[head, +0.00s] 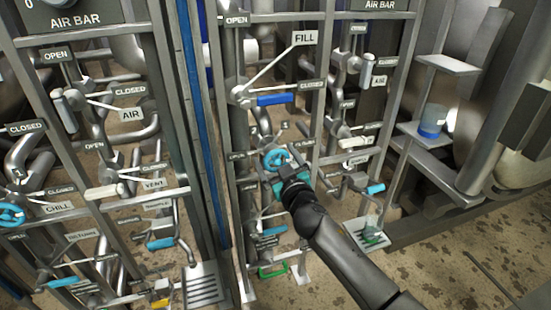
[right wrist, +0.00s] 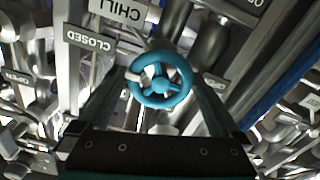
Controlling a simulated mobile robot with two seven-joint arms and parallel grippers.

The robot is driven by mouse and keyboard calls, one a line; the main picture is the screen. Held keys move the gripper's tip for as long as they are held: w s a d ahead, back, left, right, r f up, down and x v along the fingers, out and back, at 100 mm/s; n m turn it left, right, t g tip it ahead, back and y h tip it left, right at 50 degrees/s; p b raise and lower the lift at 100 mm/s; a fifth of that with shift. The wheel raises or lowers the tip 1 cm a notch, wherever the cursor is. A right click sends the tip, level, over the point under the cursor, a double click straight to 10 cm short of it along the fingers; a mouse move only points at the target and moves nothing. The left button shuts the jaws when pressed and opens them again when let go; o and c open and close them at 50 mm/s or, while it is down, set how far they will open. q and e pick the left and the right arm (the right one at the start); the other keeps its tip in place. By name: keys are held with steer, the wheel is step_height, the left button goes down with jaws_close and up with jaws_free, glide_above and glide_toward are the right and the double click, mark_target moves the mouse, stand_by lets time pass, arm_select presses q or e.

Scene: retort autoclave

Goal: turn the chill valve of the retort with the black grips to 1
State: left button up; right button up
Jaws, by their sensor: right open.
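A blue chill valve handwheel (head: 274,158) sits on the right-hand pipe panel. It also shows in the right wrist view (right wrist: 160,86), round and spoked, with a pale mark on its left rim. An upside-down CHILL sign (right wrist: 122,11) stands above it there. My right gripper (head: 287,179) is open, its jaws facing the wheel. In the right wrist view its two fingers flank the wheel with gaps; I cannot tell whether they reach around its rim. My left gripper is not in view.
A second blue wheel (head: 10,214) by a CHILL sign (head: 58,208) is on the left panel. A FILL valve with a blue lever (head: 275,99) is above my gripper. Pipes, signs and upright posts crowd the wheel. Open floor (head: 440,250) lies to the right.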

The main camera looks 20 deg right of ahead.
steer(key=c, duration=1.1)
steer(key=shift+c, duration=0.2)
